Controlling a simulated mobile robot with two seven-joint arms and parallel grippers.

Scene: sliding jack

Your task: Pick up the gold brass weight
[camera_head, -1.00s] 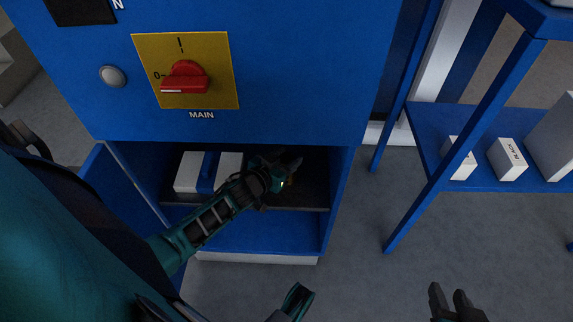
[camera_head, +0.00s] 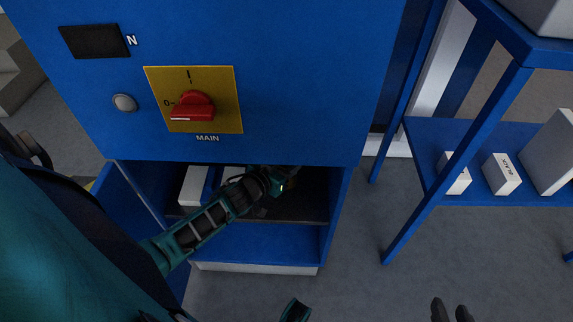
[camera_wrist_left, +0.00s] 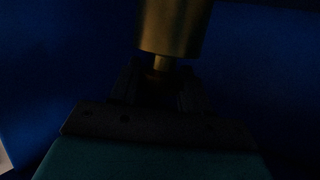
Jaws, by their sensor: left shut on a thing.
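The gold brass weight (camera_wrist_left: 174,28) shows in the left wrist view as a dull gold cylinder with a narrower neck at its lower end. My left gripper (camera_wrist_left: 160,82) is shut on that neck, with a dark finger on each side. In the head view my left arm reaches into the open lower compartment of the blue cabinet, and its gripper (camera_head: 288,180) is close under the opening's top edge. The weight is mostly hidden there by the gripper and shadow. My right gripper (camera_head: 451,311) is at the bottom edge over the floor, fingers apart and empty.
The cabinet (camera_head: 300,90) has a red switch (camera_head: 192,106) on a yellow plate. A white box with a blue band (camera_head: 194,186) lies on the dark shelf (camera_head: 295,208), left of my gripper. A blue rack (camera_head: 440,135) with white boxes stands right. Floor between is clear.

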